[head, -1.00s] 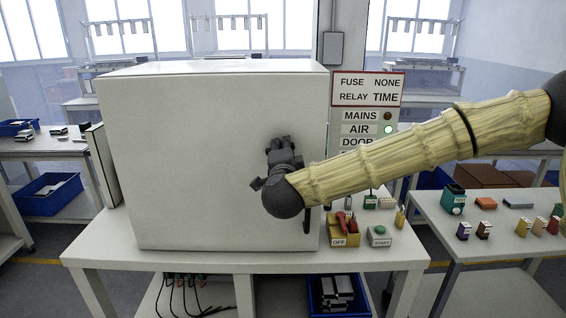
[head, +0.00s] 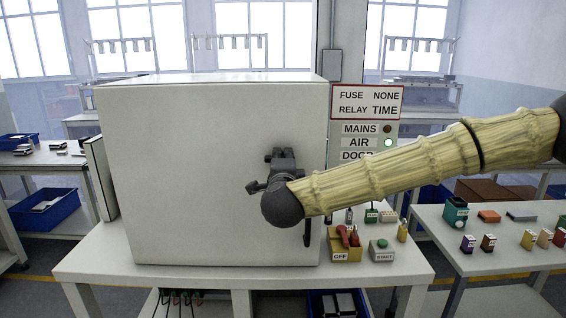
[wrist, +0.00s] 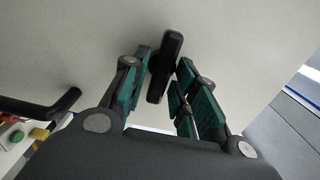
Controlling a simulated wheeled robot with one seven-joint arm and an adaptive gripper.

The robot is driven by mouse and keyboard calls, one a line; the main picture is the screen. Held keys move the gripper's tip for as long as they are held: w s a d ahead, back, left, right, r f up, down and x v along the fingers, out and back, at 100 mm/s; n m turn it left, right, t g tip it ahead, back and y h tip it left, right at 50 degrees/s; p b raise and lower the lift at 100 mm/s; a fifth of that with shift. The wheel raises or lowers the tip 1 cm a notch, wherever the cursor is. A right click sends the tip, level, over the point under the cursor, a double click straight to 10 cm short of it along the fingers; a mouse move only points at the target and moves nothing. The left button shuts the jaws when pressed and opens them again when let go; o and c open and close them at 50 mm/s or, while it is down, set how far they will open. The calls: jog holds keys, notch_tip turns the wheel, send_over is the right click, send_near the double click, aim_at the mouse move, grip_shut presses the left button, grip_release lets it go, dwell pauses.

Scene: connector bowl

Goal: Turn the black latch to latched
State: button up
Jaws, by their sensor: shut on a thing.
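The black latch (wrist: 164,66) shows in the wrist view as a dark bar standing out from the pale door face. My gripper (head: 282,160) is at the right part of the cabinet door (head: 190,170) in the head view. In the wrist view its two teal-padded fingers stand on either side of the latch, shut on it. In the head view my gripper and wrist hide the latch, so its exact angle there cannot be told.
A black handle (wrist: 45,108) stands out from the door beside my gripper; its lower end shows under my wrist. A yellow OFF switch box (head: 345,254) and a START button box (head: 381,250) sit on the table (head: 200,275) right of the cabinet. AIR lamp is green.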

jog(key=o, duration=0.8)
jog(key=s, duration=1.2)
notch_tip(320, 180, down, 21)
jog(key=s+a+n+g+y, duration=0.1)
jog(key=n+g+y, duration=0.1)
jog(key=n+g, duration=0.3)
jog(key=s+d+f+n+g, duration=0.25)
jog(key=s+f, duration=0.25)
jog(key=f, duration=0.6)
jog(key=s+d+f+n+g, duration=0.1)
jog(key=s+f+n, duration=0.3)
jog(key=f, duration=0.7)
jog(key=s+d+f+n+g, duration=0.3)
jog(key=s+d+f+g, duration=0.35)
jog(key=s+f, duration=0.65)
jog(key=s+d+f+n+g, duration=0.1)
jog(key=s+d+f, duration=0.1)
jog(key=s+d, duration=0.2)
jog(key=s+d+f+n+g+h, duration=0.1)
jog(key=s+d+f, duration=0.1)
jog(key=s+d, duration=0.2)
jog(key=s+d+f+n+g+h, duration=0.1)
jog(key=s+d+f, duration=0.2)
jog(key=s+d, duration=0.2)
jog(key=shift+s, duration=1.5)
